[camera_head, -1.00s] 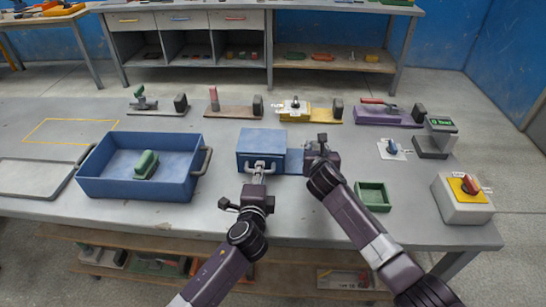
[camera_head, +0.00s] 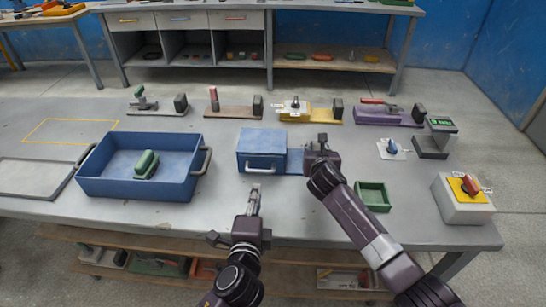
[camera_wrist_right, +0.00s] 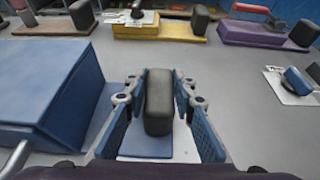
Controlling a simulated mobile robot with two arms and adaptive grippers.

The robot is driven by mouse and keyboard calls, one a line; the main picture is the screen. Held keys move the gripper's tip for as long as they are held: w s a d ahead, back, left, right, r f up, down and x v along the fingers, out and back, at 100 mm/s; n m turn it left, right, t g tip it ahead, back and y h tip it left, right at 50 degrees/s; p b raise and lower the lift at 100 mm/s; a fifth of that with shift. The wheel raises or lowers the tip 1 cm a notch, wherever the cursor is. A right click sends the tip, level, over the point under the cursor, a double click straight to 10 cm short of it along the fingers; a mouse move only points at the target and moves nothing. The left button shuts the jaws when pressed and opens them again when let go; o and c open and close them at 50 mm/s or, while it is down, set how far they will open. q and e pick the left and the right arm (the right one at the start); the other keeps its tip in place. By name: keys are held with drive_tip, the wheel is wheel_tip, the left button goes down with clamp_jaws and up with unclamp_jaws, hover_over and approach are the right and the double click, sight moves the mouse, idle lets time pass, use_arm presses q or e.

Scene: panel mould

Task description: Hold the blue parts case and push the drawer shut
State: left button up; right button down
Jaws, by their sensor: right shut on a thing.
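The blue parts case (camera_head: 263,141) stands on the table, with a grey bar handle (camera_head: 261,170) on its drawer front. The drawer front looks about flush with the case; a small gap could not be told. A flat blue plate (camera_wrist_right: 150,146) extends from the case's right side and bears an upright dark grip block (camera_wrist_right: 158,102). My right gripper (camera_head: 321,152) is shut on this block, one finger on each side. My left gripper (camera_head: 255,190) is in front of the drawer, apart from the handle, its fingers close together and empty.
A blue bin (camera_head: 110,188) with a green-handled thing inside stands to the left. A small green tray (camera_head: 373,197) and a grey box with a red switch (camera_head: 462,203) lie to the right. Several clamp fixtures line the back. Table in front of the case is otherwise clear.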

drive_tip(key=c, duration=1.5)
unclamp_jaws()
drive_tip(key=shift+c, duration=0.2)
drive_tip(key=shift+s, duration=0.1)
